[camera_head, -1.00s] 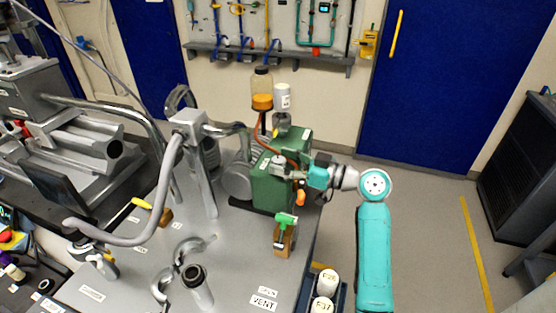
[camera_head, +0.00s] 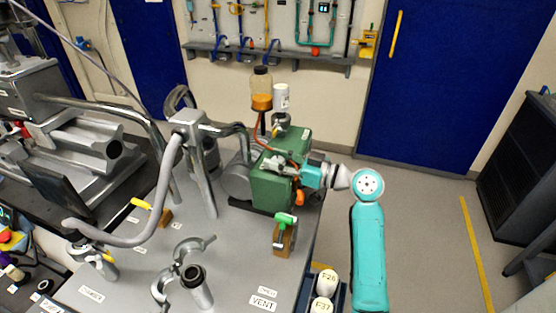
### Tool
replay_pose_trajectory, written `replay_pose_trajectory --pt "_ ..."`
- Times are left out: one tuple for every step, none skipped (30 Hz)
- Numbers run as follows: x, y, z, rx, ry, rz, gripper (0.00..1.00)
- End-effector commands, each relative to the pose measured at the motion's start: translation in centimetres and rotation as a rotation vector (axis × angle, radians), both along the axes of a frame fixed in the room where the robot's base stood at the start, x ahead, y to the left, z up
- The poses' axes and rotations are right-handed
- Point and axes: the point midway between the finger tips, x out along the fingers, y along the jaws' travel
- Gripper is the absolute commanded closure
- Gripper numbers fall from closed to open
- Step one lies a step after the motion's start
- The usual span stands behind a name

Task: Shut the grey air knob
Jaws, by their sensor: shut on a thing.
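My gripper (camera_head: 280,164) is above the green pump (camera_head: 268,192) on the grey table. It reaches in from the right with its teal wrist level. Its grey fingers are shut at the grey air knob on top of the pump. The fingers hide most of the knob, so its turn position cannot be made out.
A bottle with orange liquid (camera_head: 262,90) and a white canister (camera_head: 281,97) stand behind the pump. A green-handled valve (camera_head: 285,222) is in front. Metal pipework (camera_head: 196,165) rises at left. Open floor lies right.

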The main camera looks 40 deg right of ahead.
Motion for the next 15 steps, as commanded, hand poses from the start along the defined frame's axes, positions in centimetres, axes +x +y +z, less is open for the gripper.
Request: replay_pose_trajectory --pt "-0.03 0.08 0.0 0.0 -0.001 -0.014 0.97" --pt "-0.02 0.09 -0.02 -0.001 0.0 -0.025 0.97" --pt "-0.03 0.13 -0.03 -0.001 0.0 -0.042 0.97" --pt "-0.03 0.14 -0.02 -0.001 0.0 -0.058 0.97" --pt "-0.06 0.17 -0.04 -0.001 0.0 -0.074 0.97" --pt "-0.06 0.15 -0.06 -0.001 0.0 -0.1 0.97" --pt "-0.07 0.18 -0.04 -0.001 0.0 -0.119 0.97" --pt "-0.07 0.19 0.0 0.0 -0.001 -0.14 0.97" --pt "-0.06 0.23 -0.06 0.0 0.0 -0.168 0.97" --pt "-0.07 0.24 -0.04 -0.001 0.0 -0.189 0.97" --pt "-0.06 0.2 -0.01 -0.001 -0.002 -0.211 0.97" --pt "-0.05 0.21 -0.04 -0.001 0.0 -0.238 0.97" --pt "-0.05 0.23 -0.03 -0.001 0.0 -0.257 0.97" --pt "-0.06 0.24 -0.02 -0.001 0.0 -0.275 0.97" --pt "-0.04 0.19 -0.01 -0.001 -0.002 -0.3 0.97"
